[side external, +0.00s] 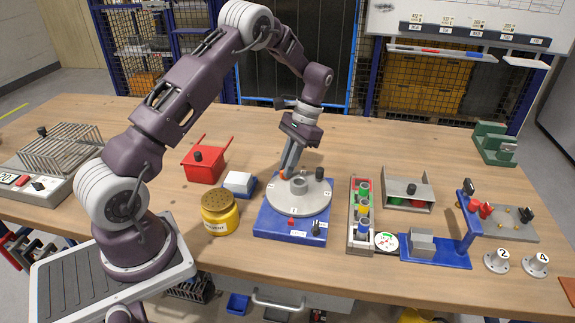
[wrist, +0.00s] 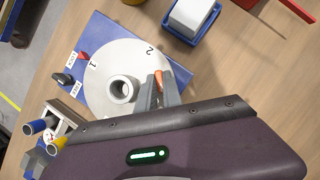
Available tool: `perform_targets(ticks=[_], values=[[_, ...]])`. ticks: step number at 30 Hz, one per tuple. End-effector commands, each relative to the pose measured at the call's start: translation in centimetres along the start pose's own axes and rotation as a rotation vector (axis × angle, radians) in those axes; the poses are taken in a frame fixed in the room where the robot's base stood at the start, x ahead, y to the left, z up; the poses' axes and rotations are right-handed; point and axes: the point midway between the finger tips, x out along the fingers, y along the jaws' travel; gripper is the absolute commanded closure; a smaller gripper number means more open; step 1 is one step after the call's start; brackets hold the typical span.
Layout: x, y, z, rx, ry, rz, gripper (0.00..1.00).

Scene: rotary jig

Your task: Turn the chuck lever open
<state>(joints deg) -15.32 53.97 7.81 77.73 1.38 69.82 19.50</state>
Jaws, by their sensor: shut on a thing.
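The rotary jig has a blue base (side external: 270,228) and a round grey turntable (side external: 313,208) with numbered stations and a raised hollow hub (side external: 299,187); the hub also shows in the wrist view (wrist: 121,89). My gripper (side external: 288,172) points down at the far left part of the turntable, beside the hub. Its fingers (wrist: 157,92) are shut on the chuck lever, whose orange end (wrist: 159,76) shows at the fingertips. The rest of the lever is hidden by the fingers. I cannot tell the lever's exact angle.
A black knob (side external: 319,173) stands at the turntable's right edge. A red pointer (side external: 291,221) and a black switch (side external: 316,227) sit on the base front. A yellow jar (side external: 220,221), blue tray with white block (side external: 239,183) and red bin (side external: 203,169) stand left; a vial rack (side external: 361,238) stands right.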

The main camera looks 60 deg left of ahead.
Motion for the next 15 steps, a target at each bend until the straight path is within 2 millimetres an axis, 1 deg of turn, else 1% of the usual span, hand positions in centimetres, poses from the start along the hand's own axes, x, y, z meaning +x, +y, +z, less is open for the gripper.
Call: perform_targets(ticks=[2,3,5,6,15], values=[[-0.16,0.05,-0.13,-0.001,0.006,0.001,1.0],[-0.16,0.05,-0.13,-0.001,0.006,0.001,0.88],[-0.15,0.05,-0.12,-0.001,0.006,0.0,0.76],[-0.13,0.04,-0.1,-0.001,0.005,0.0,0.69],[-0.15,0.01,-0.05,0.0,0.003,0.0,0.68]])
